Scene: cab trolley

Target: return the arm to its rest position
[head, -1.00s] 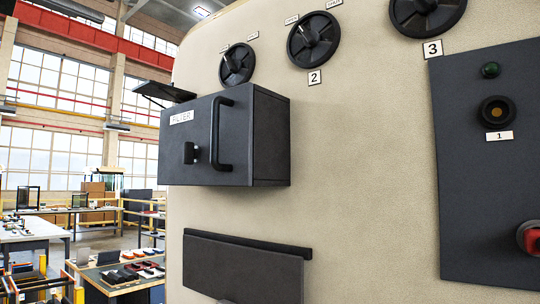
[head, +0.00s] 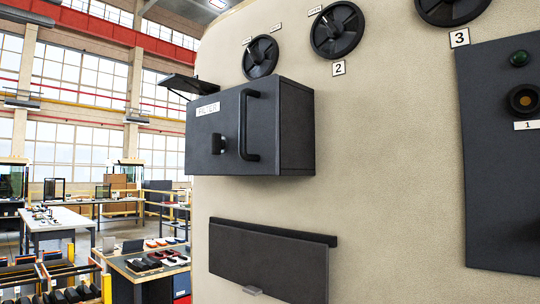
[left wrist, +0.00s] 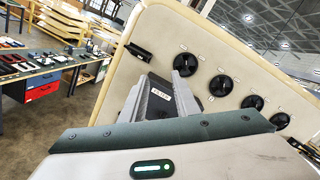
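Neither arm shows in the head view. In the left wrist view, my left gripper's pale housing with a lit green bar fills the bottom, under a dark green plate. Grey parts (left wrist: 158,100) rise beyond the plate and overlap the filter box there; I cannot tell how far apart the fingers are. The dark filter box (head: 250,130), with a bar handle and a small knob, stands out from the beige panel (head: 390,180) and looks shut. Its label also shows in the left wrist view (left wrist: 160,94). My right gripper is not in view.
Black dials (head: 338,30) line the panel's top. A dark hinged flap (head: 268,262) is below the box, and a black shelf (head: 192,84) juts out beside it. A dark control plate (head: 505,160) is at right. Workbenches (head: 65,218) with small items stand at left.

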